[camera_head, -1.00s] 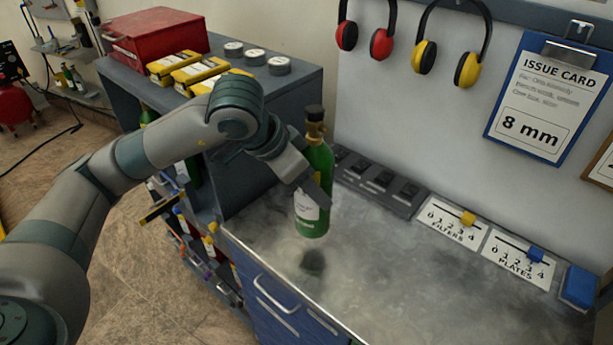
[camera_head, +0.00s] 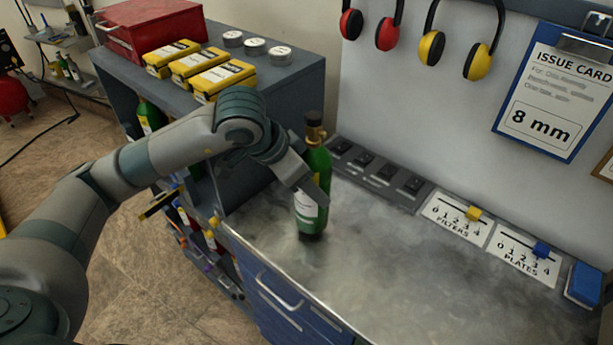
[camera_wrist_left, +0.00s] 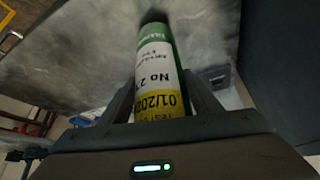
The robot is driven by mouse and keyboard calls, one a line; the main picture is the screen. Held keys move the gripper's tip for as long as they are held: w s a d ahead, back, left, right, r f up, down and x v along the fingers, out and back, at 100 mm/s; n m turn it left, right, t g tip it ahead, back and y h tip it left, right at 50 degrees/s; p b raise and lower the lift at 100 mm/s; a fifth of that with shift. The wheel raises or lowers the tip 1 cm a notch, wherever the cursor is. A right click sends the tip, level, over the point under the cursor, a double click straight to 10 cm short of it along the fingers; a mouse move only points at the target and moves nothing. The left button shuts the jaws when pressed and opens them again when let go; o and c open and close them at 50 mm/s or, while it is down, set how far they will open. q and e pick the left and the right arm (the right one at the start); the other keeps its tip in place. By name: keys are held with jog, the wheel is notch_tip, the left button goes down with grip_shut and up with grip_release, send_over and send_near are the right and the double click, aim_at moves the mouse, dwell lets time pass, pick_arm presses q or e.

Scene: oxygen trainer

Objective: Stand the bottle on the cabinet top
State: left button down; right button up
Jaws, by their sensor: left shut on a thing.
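The green bottle (camera_head: 316,180) has a white label and a dark cap. It stands upright at the left end of the metal cabinet top (camera_head: 390,262), and its base looks to be at or very near the surface. My left gripper (camera_head: 314,192) is shut on the bottle's body. In the left wrist view the bottle (camera_wrist_left: 158,75) lies between the two fingers (camera_wrist_left: 165,98), with its white and yellow label showing. The far end of the bottle meets a dark patch on the metal. My right gripper is not in view.
A row of dark switches (camera_head: 378,174) runs along the back of the top. Two scale cards, FILTERS (camera_head: 457,217) and PLATES (camera_head: 525,255), lie to the right. A shelf unit with yellow boxes (camera_head: 222,78) stands at left. The middle and front of the top are clear.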

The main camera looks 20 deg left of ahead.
pick_arm(q)
jog(key=shift+w+f, duration=0.1)
jog(key=shift+f, duration=0.75)
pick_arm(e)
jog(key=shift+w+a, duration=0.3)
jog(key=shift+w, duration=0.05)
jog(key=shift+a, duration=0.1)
pick_arm(q)
jog(key=shift+f, duration=0.1)
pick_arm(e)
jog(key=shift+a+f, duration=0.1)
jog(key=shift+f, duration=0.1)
pick_arm(q)
jog(key=c, duration=0.6)
grip_release()
jog(key=shift+f, duration=0.1)
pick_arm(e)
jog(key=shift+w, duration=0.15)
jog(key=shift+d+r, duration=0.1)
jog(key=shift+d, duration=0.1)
